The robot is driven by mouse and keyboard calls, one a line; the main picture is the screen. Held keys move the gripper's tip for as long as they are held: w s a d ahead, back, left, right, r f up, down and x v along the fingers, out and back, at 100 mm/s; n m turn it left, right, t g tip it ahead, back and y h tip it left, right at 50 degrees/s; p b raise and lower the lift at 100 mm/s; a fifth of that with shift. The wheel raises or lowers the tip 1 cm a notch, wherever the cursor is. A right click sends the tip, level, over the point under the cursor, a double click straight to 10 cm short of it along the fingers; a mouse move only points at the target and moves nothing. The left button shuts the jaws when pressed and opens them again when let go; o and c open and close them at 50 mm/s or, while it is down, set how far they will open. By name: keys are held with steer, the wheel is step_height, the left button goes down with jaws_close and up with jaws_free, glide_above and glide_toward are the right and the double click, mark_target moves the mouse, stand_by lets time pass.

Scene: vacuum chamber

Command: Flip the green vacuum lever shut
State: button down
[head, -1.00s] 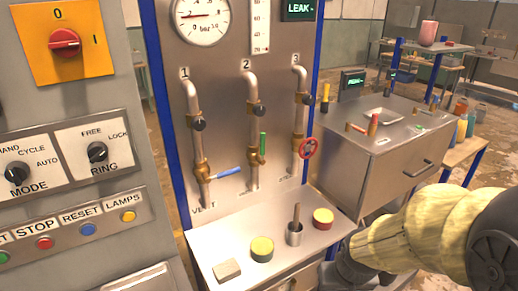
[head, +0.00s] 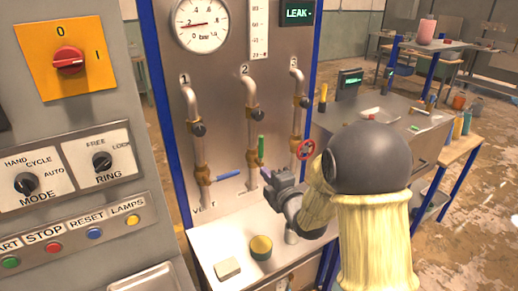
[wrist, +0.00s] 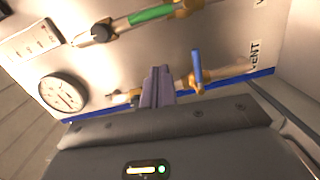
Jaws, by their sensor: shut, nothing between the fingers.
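The green lever (head: 261,150) stands upright, in line with pipe 2 on the steel panel. It also shows at the top of the wrist view (wrist: 152,14), lying along its pipe. My gripper (head: 267,181) is just below the green lever in the head view, in front of the panel, and apart from it. In the wrist view the fingers (wrist: 158,86) are together and empty, pointing at the panel between the green lever and the blue lever (wrist: 197,67). The green lever's lower end and brass valve body are partly hidden by my gripper in the head view.
The blue lever (head: 229,175) sticks out sideways at pipe 1, left of my gripper.

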mark_target(261, 147)
steer(key=shift+a+r+n, duration=0.25)
steer(key=shift+n, duration=0.05)
steer(key=w+a+p, duration=0.2)
steer(key=w+p, duration=0.5)
steer(key=w, duration=0.4)
steer(key=shift+w+a, duration=0.2)
stand_by(0.4)
